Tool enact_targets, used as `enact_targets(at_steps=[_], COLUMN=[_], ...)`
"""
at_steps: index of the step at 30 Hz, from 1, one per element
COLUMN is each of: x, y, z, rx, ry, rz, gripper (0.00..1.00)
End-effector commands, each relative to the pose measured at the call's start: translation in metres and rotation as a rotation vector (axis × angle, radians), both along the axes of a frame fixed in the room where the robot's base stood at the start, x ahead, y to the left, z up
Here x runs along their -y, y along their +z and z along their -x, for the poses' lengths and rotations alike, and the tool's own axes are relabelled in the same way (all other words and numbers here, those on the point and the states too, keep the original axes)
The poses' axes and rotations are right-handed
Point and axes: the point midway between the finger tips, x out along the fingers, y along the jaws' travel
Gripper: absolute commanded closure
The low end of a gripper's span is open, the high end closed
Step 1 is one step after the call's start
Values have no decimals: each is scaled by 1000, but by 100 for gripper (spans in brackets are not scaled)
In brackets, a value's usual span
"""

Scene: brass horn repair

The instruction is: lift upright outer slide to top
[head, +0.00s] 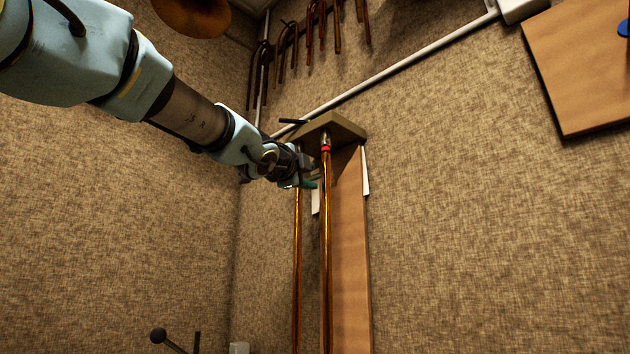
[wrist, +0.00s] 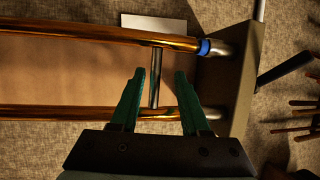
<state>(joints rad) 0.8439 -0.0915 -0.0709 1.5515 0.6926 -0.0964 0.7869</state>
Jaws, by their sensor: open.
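The outer slide (head: 326,250) stands upright against a tall wooden board, its two long brass tubes running down out of the picture. A red band marks the top of its right tube. In the wrist view the slide (wrist: 80,32) lies sideways, with a blue band on the upper tube and a silver cross brace (wrist: 155,88) joining the tubes. My gripper (head: 312,183) is at the upper part of the slide. In the wrist view its green fingers (wrist: 160,74) are open, one on each side of the brace in the picture. I cannot tell whether they touch it.
A wooden block (head: 338,127) juts out over the tube tops, close above my gripper. The tall board (head: 350,250) stands behind the slide. Several curved tubes (head: 310,25) hang higher up the wall. Another board (head: 580,75) is at the upper right.

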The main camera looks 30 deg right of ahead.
Motion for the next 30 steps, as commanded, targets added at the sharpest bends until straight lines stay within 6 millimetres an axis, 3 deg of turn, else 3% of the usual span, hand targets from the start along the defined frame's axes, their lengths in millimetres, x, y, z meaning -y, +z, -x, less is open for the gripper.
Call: enact_targets(at_steps=[6,12,30], x=[-33,-47,-49], y=[-7,-11,-11], z=[23,32,33], rx=[0,0,-1], ry=[-1,-1,0], rz=[2,1,1], gripper=[54,54,54])
